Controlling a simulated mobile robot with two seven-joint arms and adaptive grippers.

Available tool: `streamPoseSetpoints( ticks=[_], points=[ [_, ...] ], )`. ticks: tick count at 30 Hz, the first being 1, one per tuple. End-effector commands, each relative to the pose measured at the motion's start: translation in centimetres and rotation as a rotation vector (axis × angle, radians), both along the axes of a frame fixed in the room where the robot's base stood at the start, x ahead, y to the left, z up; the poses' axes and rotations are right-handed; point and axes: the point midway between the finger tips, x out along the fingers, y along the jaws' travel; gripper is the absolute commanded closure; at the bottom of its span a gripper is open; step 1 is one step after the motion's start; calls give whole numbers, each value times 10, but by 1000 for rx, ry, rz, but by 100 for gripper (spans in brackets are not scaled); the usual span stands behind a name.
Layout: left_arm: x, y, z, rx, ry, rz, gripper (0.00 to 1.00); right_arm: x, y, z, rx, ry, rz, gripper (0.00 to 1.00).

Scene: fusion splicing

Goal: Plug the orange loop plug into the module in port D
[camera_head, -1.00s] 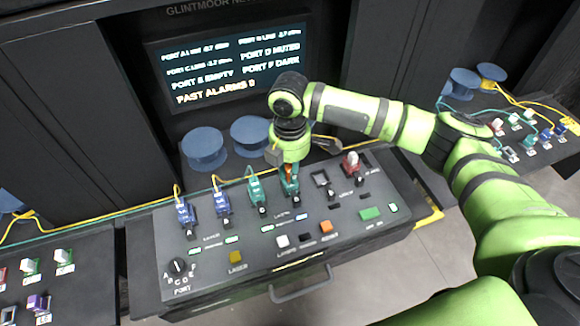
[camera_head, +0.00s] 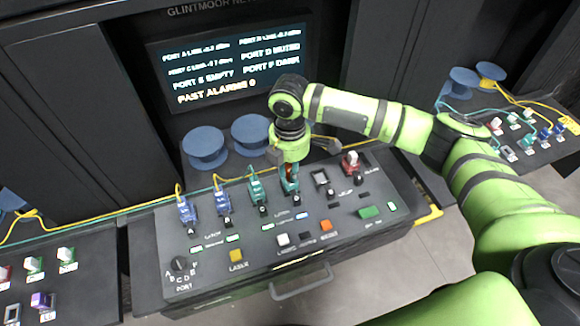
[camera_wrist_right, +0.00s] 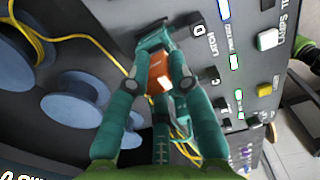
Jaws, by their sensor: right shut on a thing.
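The orange loop plug (camera_wrist_right: 159,72) is between the fingertips of my right gripper (camera_wrist_right: 160,84) in the right wrist view. Its front end is against the teal module (camera_wrist_right: 153,38) beside the D label; how deep it sits cannot be told. In the head view my right gripper (camera_head: 290,172) points down over the fourth port from the left on the sloped console, hiding most of the plug and module. My left gripper is not in view.
The console (camera_head: 330,262) has blue and teal modules left of my gripper, one teal module (camera_head: 256,188) close by. An empty socket (camera_head: 320,180) and a red-and-white module (camera_head: 350,163) lie right. Blue spools (camera_head: 205,148) stand behind. The screen (camera_head: 232,68) reads port D muted.

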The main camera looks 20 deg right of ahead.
Motion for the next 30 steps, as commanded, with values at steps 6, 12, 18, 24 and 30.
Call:
streamPoseSetpoints(
  ticks=[6,12,18,24,30],
  points=[
    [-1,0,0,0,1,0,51,0,0,0,0,0,0,100],
    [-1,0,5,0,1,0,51,0,0,1,0,1,0,100],
    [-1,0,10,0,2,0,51,0,0,1,0,0,-1,100],
    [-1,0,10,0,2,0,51,0,0,0,0,0,0,100],
    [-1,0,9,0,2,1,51,0,0,0,0,0,0,100]
  ],
)
